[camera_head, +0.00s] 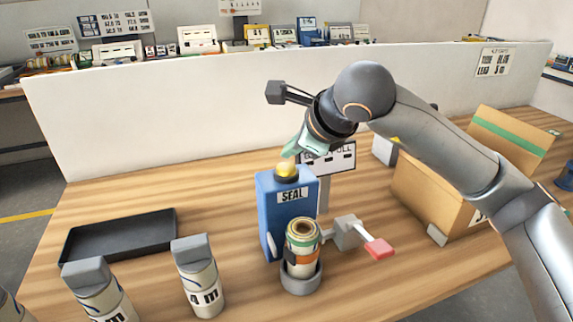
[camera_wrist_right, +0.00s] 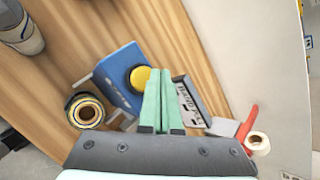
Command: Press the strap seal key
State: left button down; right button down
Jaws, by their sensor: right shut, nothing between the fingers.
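The strap seal machine (camera_head: 287,212) is a blue upright box labelled SEAL, standing on the wooden table. Its yellow round key (camera_head: 286,169) sits on top in a dark collar; the key also shows in the right wrist view (camera_wrist_right: 140,77). My right gripper (camera_head: 292,150) has pale green fingers, shut and empty, just above the key in the head view. In the right wrist view the fingertips (camera_wrist_right: 161,72) lie close beside the key; I cannot tell whether they touch it. My left gripper is not in view.
A roll in a grey cup (camera_head: 301,271) stands in front of the machine, beside a red-tipped lever (camera_head: 379,248). A sign (camera_head: 338,157) stands behind. A black tray (camera_head: 118,236) and grey-capped bottles (camera_head: 198,277) are left; a cardboard box (camera_head: 437,196) is right.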

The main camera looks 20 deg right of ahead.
aim_at(292, 170)
jog(key=shift+r+p, duration=1.25)
jog(key=shift+r, duration=1.1)
jog(key=shift+f, duration=0.15)
